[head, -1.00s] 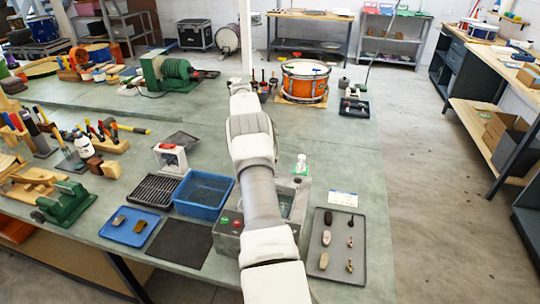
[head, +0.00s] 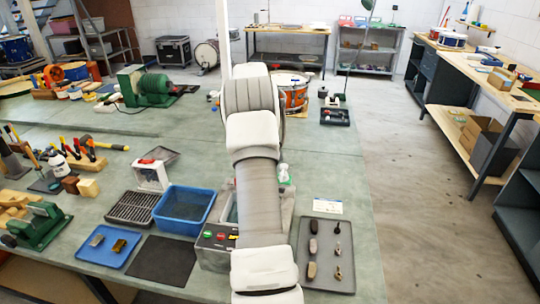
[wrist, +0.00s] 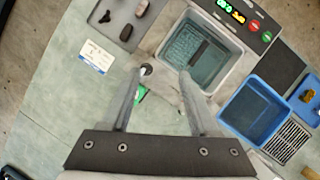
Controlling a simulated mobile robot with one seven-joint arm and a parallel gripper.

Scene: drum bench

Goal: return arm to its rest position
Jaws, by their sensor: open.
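My arm (head: 262,205) rises through the middle of the head view, over the bench, and its far end hides my gripper there. In the wrist view my gripper (wrist: 160,74) is open, its two fingers apart with nothing held between them. It points down over the bench, above a grey machine with a water-filled tank (wrist: 197,58). A small bottle with green on it (wrist: 141,94) shows beside the left finger, partly hidden; I cannot tell its distance from the finger. It stands right of my arm in the head view (head: 284,174).
A blue bin (head: 183,211), a black rack (head: 133,208) and a blue tray (head: 109,246) lie left of the machine. A grey tray (head: 325,254) with several small parts lies right. An orange drum (head: 292,92) is partly behind my arm. The floor (head: 420,190) at right is clear.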

